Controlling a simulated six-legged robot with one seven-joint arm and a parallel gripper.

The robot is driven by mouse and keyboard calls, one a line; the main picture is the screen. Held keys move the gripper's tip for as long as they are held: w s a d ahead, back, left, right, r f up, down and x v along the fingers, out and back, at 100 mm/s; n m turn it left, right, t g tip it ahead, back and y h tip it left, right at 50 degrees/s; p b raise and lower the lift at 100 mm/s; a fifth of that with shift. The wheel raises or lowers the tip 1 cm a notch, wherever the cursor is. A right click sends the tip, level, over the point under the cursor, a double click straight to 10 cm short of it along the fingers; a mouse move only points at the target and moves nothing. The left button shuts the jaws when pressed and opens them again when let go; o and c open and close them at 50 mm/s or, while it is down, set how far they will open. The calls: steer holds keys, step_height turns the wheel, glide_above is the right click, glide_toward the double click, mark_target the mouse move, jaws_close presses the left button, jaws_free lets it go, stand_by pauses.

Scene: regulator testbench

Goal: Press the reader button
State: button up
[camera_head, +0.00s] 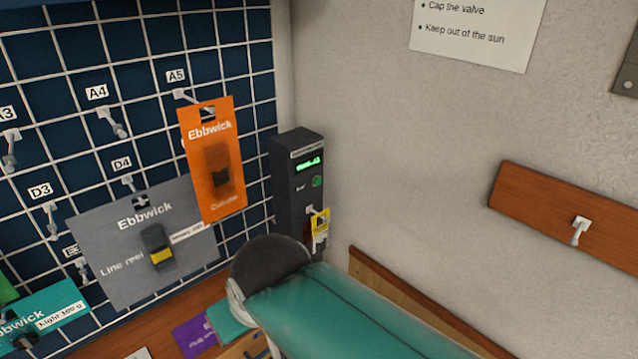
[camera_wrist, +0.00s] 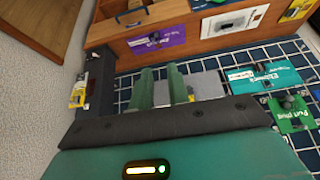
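The reader (camera_head: 292,185) is a tall dark box on the wall at the right end of the blue grid panel in the head view. It has a lit green display (camera_head: 308,165) and a round green button (camera_head: 317,181) below it, uncovered. In the wrist view the dark box (camera_wrist: 99,85) stands at the left, its button not visible. My gripper (camera_wrist: 160,68) shows in the wrist view as two green fingers with a gap between them, open and empty, to the right of the box. In the head view its fingers are hidden; my teal arm is below the reader.
A yellow tag (camera_head: 320,226) hangs at the reader's lower front. An orange Ebbwick card (camera_head: 212,160) and a grey line reel card (camera_head: 110,240) hang on the grid left of it. A purple packet (camera_head: 193,337) lies on the wooden counter. A wooden board with a hook (camera_head: 540,207) is at right.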

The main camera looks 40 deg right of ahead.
mark_target(317, 181)
jaws_close()
stand_by(1.3)
steer(key=w+d+r+m+t+y, duration=0.1)
steer(key=w+d+m, duration=0.1)
steer(key=w+d, duration=0.4)
steer(key=w+d+m, duration=0.2)
steer(key=w+d, duration=0.1)
steer(key=d, duration=0.6)
steer(key=d+m+t+h, duration=0.1)
steer(key=d+m, duration=0.3)
steer(key=d, duration=1.4)
steer(key=shift+d+f+t+h, duration=0.3)
steer(key=shift+d+t, duration=0.1)
steer(key=shift+t, duration=0.2)
steer(key=shift+w, duration=0.15)
steer(key=w, duration=0.8)
steer(key=shift+w+a, duration=0.15)
steer(key=shift+w, duration=0.2)
